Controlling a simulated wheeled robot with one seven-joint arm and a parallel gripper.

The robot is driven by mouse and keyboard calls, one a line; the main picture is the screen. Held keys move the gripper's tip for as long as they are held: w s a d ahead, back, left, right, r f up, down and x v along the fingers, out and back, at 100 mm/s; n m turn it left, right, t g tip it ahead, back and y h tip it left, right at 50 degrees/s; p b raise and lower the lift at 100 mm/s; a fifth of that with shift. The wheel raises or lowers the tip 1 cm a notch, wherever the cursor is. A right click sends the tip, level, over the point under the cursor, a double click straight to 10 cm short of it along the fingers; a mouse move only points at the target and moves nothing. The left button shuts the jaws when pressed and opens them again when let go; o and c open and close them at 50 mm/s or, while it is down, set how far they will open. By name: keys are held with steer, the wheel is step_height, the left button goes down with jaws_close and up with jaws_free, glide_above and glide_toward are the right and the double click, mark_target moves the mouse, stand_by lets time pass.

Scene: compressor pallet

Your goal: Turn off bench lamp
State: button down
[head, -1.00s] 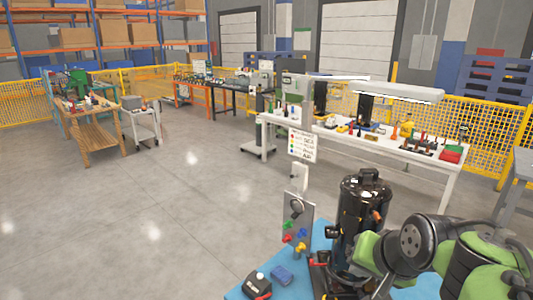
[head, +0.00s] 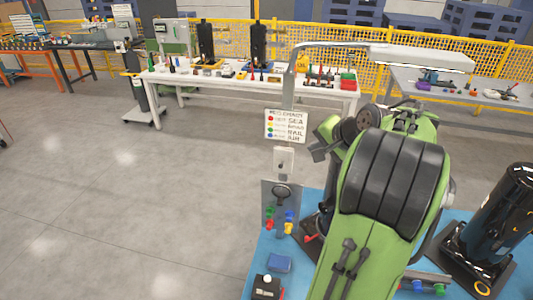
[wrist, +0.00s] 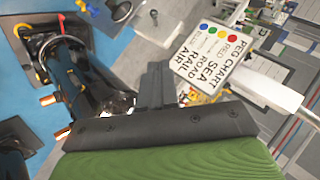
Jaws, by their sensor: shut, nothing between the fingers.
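The bench lamp (head: 420,57) has a long pale head on a bent grey post above the blue bench. I cannot tell for sure whether it is lit. A small white switch box (head: 284,160) with a dark spot is on the post, below the peg chart sign (head: 285,126). My gripper (head: 316,150) is just right of the sign and box, apart from them as far as I can see. In the wrist view its dark fingers (wrist: 155,86) are together and empty, beside the sign (wrist: 207,60). A white part (wrist: 262,85) of the lamp fixture shows beyond the sign.
A black cylinder (head: 503,215) stands at right. A white workbench (head: 225,84) is behind; open floor lies left.

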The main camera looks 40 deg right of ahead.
steer(key=s, duration=0.1)
glide_toward(283, 164)
steer(key=w+d, duration=0.2)
steer(key=d, duration=0.1)
steer(key=a+f, duration=0.1)
steer(key=w+a+f, duration=0.1)
steer(key=f, duration=0.1)
steer(key=shift+w+b, duration=0.2)
steer(key=shift+b, duration=0.15)
steer(key=shift+w+a+f, duration=0.15)
steer(key=shift+a+f, duration=0.1)
steer(key=shift+f+b, duration=0.2)
steer(key=shift+b, duration=0.35)
steer(key=shift+a+t+b, duration=0.15)
steer(key=shift+t+b, duration=0.15)
steer(key=shift+b, duration=0.35)
